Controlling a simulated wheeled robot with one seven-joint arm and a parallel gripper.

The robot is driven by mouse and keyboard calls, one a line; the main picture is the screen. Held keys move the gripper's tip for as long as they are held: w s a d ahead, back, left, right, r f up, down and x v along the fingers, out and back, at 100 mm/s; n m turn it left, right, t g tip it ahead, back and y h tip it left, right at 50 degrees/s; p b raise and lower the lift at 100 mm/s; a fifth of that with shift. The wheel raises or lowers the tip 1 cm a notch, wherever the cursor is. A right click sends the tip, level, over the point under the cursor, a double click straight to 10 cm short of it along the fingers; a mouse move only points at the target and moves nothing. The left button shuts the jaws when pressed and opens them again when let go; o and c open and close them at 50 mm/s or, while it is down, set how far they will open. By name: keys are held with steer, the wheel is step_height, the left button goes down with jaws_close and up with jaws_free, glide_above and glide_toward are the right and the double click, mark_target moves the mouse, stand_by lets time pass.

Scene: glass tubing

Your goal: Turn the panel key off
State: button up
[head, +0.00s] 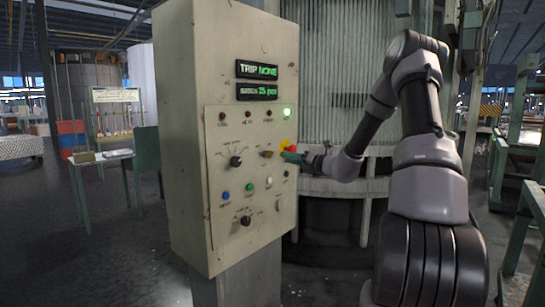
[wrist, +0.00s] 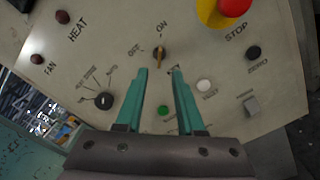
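The panel key (wrist: 158,55) is a small orange-brown handle on a dark round base, with OFF at its upper left and ON above it in the wrist view. Its handle stands roughly upright there, in line with the ON label. In the head view the key (head: 266,154) shows on the cream control panel (head: 225,165). My gripper (wrist: 160,72) has two green fingers, open with a clear gap; the key appears just past the tips, between their lines. In the head view my gripper (head: 291,157) is at the panel's right side. I cannot tell whether it touches anything.
A red stop button on yellow (wrist: 232,8) is at the key's upper right. A selector knob (wrist: 104,100), a green button (wrist: 163,112) and a white button (wrist: 204,86) are close to the fingers. A green table (head: 95,165) stands left of the panel.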

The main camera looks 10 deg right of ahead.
mark_target(272, 154)
steer(key=x, duration=0.8)
steer(key=shift+w+a, duration=0.15)
steer(key=shift+a, duration=0.05)
jaws_close()
